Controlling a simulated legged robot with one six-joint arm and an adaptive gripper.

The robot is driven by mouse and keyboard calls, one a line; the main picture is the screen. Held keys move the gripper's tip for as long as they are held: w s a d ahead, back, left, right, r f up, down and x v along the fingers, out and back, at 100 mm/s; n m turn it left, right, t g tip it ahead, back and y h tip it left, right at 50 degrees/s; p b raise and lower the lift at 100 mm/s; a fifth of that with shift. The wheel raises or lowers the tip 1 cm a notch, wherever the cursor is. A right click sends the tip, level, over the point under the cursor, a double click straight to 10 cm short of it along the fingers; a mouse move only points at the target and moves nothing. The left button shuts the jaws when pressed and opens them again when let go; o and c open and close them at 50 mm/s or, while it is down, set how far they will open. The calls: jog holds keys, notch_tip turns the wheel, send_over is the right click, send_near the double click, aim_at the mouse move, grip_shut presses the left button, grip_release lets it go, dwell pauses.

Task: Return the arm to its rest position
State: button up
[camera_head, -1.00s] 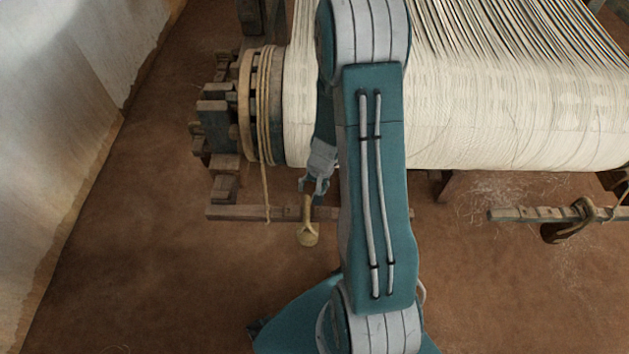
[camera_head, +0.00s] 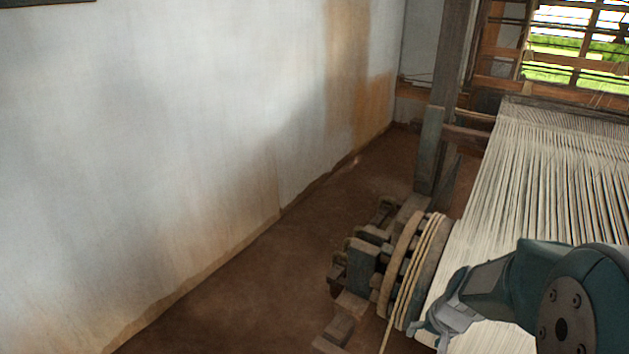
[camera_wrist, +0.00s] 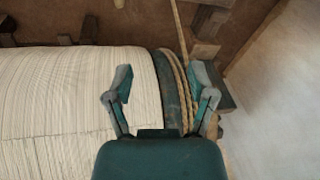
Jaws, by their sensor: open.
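My gripper (camera_head: 430,337) is at the lower right of the head view, beside the rope-wound end of the loom's beam. Part of my arm reaches in from the right edge, bent at a large teal joint. In the wrist view my gripper (camera_wrist: 161,84) shows two grey-tipped fingers spread wide with nothing between them. Behind the fingers lie the cloth-wound beam (camera_wrist: 70,100) and the rope-wrapped wheel (camera_wrist: 172,85). I cannot tell the exact gap between the fingers and the beam.
The loom's white warp (camera_head: 560,170) fills the right side, with a wooden post (camera_head: 436,125) behind the wheel. A pale wall (camera_head: 170,140) stands at left. Bare brown floor (camera_head: 260,285) lies between wall and loom.

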jog(key=s+a+r+n+t, duration=0.1)
jog(key=s+a+r+n, duration=0.1)
jog(key=s+a+r, duration=0.2)
jog(key=s+a+r+n+t+h, duration=0.1)
jog(key=s+a+r+n+t, duration=0.1)
jog(key=s+r, duration=0.8)
notch_tip(320, 180, up, 4)
jog(key=shift+a+r+h, duration=0.1)
jog(key=shift+a+h, duration=0.2)
jog(key=shift+a, duration=0.6)
jog(key=shift+w, duration=0.1)
jog(key=shift+c, duration=1)
